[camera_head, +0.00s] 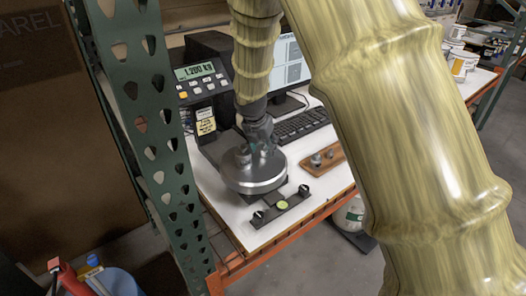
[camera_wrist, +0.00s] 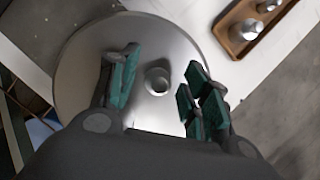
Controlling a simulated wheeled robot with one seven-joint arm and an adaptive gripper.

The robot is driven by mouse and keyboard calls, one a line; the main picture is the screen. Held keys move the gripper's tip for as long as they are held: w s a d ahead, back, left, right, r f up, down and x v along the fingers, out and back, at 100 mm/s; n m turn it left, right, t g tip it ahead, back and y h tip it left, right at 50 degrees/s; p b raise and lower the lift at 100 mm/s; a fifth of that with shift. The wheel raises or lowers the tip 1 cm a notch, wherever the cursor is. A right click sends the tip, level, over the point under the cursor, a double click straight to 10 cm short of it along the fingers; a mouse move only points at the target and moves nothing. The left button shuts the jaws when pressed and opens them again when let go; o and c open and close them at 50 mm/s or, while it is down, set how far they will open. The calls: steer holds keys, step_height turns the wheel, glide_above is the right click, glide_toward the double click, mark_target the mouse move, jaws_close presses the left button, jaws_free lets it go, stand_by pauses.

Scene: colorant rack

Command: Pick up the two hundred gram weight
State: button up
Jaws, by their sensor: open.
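A small silver weight (camera_wrist: 157,80) stands on the round metal scale pan (camera_wrist: 85,75), between the spread fingers of my gripper (camera_wrist: 158,85) in the wrist view. No marking on it can be read, so I cannot tell its mass. The gripper is open, with green finger pads on either side of the weight and gaps to both. In the head view my gripper (camera_head: 258,143) is low over the pan (camera_head: 257,182), and its fingers partly hide what stands there. The scale display (camera_head: 194,71) reads 1.200 kg.
A wooden tray (camera_head: 334,166) with small metal weights lies right of the pan; it also shows in the wrist view (camera_wrist: 221,28). A black bar with a green level (camera_head: 282,205) lies in front. A keyboard (camera_head: 300,124) and monitor stand behind. A green rack post (camera_head: 150,110) rises at left.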

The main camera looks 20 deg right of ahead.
jaws_close()
